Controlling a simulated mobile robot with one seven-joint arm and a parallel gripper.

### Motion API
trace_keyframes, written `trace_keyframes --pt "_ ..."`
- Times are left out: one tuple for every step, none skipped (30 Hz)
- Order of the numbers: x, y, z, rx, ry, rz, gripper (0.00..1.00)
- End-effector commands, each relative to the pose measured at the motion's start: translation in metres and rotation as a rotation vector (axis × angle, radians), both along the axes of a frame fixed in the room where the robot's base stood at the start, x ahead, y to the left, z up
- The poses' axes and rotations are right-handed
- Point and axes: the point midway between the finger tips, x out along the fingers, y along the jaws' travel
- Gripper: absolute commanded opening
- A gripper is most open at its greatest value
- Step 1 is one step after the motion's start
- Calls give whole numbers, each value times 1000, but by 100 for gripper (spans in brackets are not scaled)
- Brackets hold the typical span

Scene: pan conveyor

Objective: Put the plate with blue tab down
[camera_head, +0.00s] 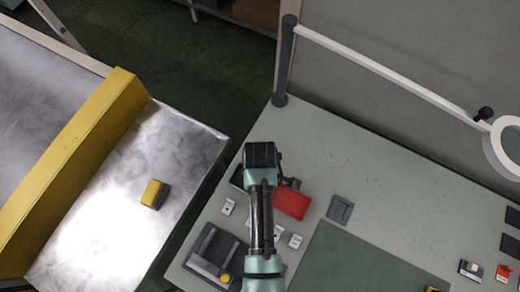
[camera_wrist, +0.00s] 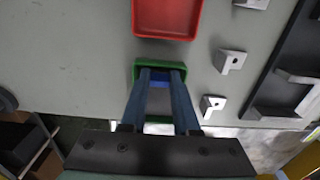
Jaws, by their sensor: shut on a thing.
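In the wrist view my gripper (camera_wrist: 160,76) is shut on a small blue piece (camera_wrist: 160,82), which looks like the blue tab. No plate surface can be made out below it. The fingertips are over or inside a green tray (camera_wrist: 160,64); their height above its floor cannot be told. In the head view the green tray (camera_head: 236,180) is partly hidden by my arm, and the fingers and the plate with blue tab are hidden.
A red tray (camera_head: 291,203) stands right beside the green one; small metal pieces (camera_head: 228,206) and a dark rack (camera_head: 206,268) lie near. A dark square piece (camera_head: 340,209) sits right of the red tray. A metal bench (camera_head: 190,160) with a yellow guard (camera_head: 70,160) is at left.

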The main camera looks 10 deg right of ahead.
Motion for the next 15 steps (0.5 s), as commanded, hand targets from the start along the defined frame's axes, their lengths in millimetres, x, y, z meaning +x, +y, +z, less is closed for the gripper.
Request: trace_keyframes --pt "0 0 0 0 0 0 0" --pt "0 0 0 0 0 0 0" --pt "0 0 -1 0 0 0 0" --pt "0 0 -2 0 0 0 0" --pt "0 0 -3 0 0 0 0" --pt "0 0 -4 -1 -1 0 0" --pt "0 0 -3 -1 -1 0 34" --pt "0 0 -3 -1 -1 0 40" --pt "0 0 -3 0 0 0 42" --pt "0 0 -3 0 0 0 42" --pt "0 0 -3 0 0 0 42" --pt "0 0 -3 0 0 0 42" --pt "0 0 -3 0 0 0 42" --pt "0 0 -3 0 0 0 42" --pt "0 0 -3 0 0 0 42"
